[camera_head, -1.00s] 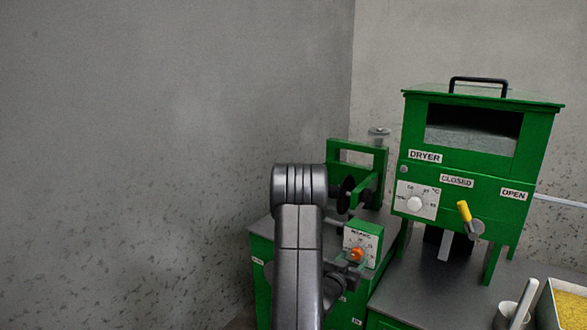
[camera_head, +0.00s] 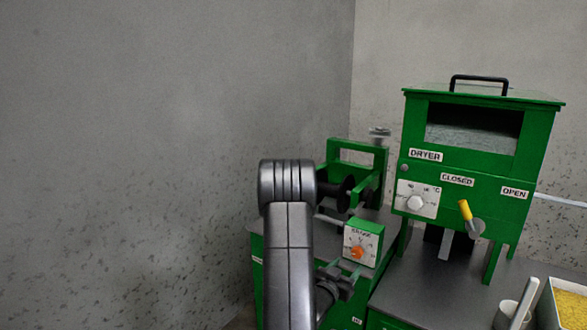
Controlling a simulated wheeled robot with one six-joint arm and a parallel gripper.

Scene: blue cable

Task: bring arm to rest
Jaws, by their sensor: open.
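My grey arm (camera_head: 288,240) rises from the bottom centre, with its rounded upper joint in front of the left green machine. My gripper (camera_head: 346,278) shows small and dark at the right of the arm, near the front of that machine and below its orange knob. It is open, and I see nothing held in it. Part of its wrist is hidden behind the arm link. No blue cable shows in this view.
The green machine (camera_head: 366,150) with a black spool (camera_head: 345,193) and an orange knob (camera_head: 357,252) stands close behind my arm. At right are the green dryer (camera_head: 470,180), a white cup (camera_head: 506,314) and a tray of yellow grains (camera_head: 550,290). The left side is clear before the wall.

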